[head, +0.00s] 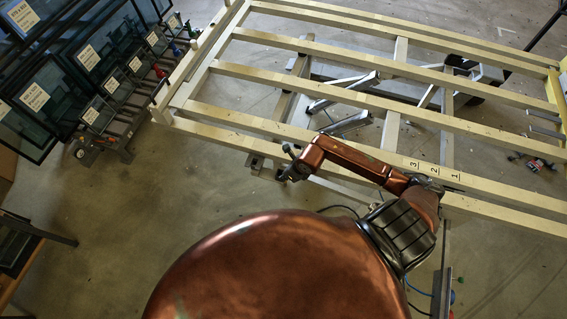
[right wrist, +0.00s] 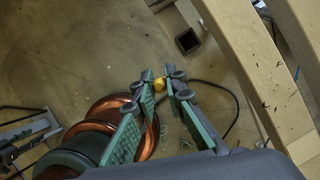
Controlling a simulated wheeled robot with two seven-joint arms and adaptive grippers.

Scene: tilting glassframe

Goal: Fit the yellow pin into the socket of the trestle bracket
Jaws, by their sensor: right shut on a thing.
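My right gripper (right wrist: 163,85) shows in the right wrist view with its green-padded fingers closed on a small yellow pin (right wrist: 159,84). Only the rounded yellow end shows between the fingertips. A dark square socket opening (right wrist: 187,41) lies beyond and slightly right of the fingertips, beside a pale wooden beam; the pin is apart from it in the picture. In the head view my right gripper (head: 291,164) is at the near side of the trestle frame, just right of a dark bracket part (head: 255,163). The pin cannot be made out there. My left gripper is not in view.
The pale slatted trestle (head: 300,82) fills the upper head view, with numbers on its near beam. Dark glass frames with labels (head: 35,97) stand in a rack at left. A dark cable (right wrist: 232,113) curves beside the fingers. Concrete floor is open at lower left.

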